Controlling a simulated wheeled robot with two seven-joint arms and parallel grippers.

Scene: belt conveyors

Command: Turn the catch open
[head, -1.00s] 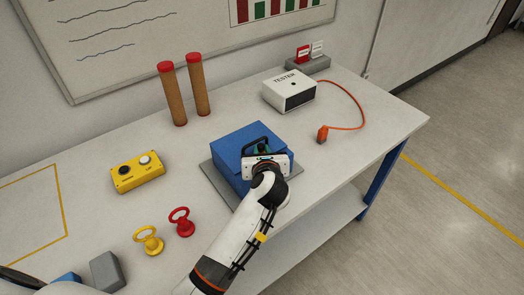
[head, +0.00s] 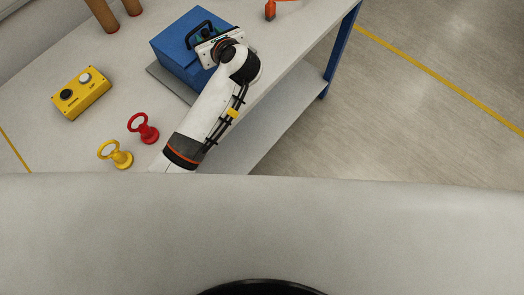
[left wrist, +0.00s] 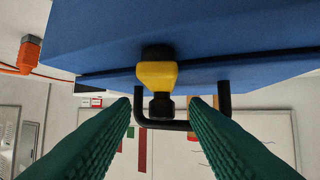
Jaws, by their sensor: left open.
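The blue case (head: 175,45) stands on a grey plate on the bench. In the left wrist view its blue side (left wrist: 220,30) fills the top, with a dark seam across it. The catch (left wrist: 157,75), a yellow piece with black ends, sits across that seam. My left gripper (head: 204,34) is at the case, near its black handle (head: 192,24). In the left wrist view its green fingers (left wrist: 160,106) are open, one on each side of the catch's lower black end, with gaps to it. In the head view the catch is hidden. My right gripper is out of view.
A yellow button box (head: 82,93), a red ring-handled piece (head: 143,128) and a yellow one (head: 116,154) stand left of my arm. An orange plug (head: 270,11) lies beyond the case. Bare bench (head: 60,145) lies at left.

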